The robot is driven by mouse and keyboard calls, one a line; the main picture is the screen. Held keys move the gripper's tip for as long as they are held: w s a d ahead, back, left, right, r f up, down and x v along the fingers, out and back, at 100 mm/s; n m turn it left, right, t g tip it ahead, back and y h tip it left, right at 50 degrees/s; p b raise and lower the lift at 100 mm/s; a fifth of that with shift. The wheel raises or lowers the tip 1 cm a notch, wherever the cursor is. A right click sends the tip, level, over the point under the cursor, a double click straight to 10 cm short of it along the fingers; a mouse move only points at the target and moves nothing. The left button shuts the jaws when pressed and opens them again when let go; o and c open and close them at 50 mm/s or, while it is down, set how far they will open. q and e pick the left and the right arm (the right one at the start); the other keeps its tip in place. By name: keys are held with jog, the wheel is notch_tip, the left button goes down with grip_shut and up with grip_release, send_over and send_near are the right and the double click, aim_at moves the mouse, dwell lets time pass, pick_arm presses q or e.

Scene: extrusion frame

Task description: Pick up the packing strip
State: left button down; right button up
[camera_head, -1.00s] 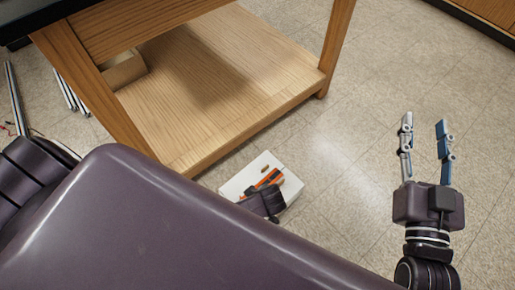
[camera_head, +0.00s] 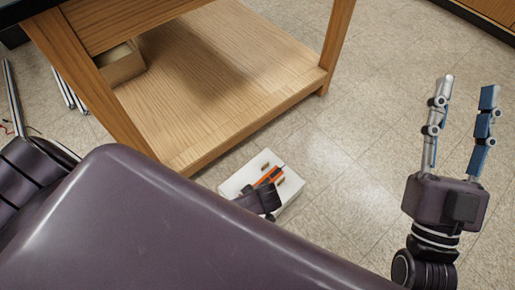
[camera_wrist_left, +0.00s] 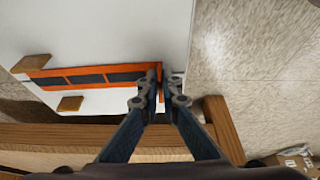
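The packing strip appears to be the long orange piece with dark panels (camera_wrist_left: 95,77), lying on a white surface in the left wrist view. In the head view, its orange part (camera_head: 268,176) shows on the white box (camera_head: 240,179), partly hidden by my left gripper (camera_head: 272,203). In the left wrist view, my left gripper (camera_wrist_left: 166,80) has its fingers a small gap apart at the strip's right end. Orange and white show between the tips, and I see no firm grip. My right gripper (camera_head: 468,90) is open and empty, over the floor at right.
Small brown blocks (camera_wrist_left: 70,103) lie beside the strip. A wooden table (camera_head: 230,75) with a low shelf stands behind the white box. A cardboard box (camera_head: 122,66) sits on the shelf at left.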

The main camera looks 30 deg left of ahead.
pick_arm(q)
jog(key=shift+r, duration=0.15)
pick_arm(e)
jog(key=shift+w+f, duration=0.1)
jog(key=shift+f, duration=0.05)
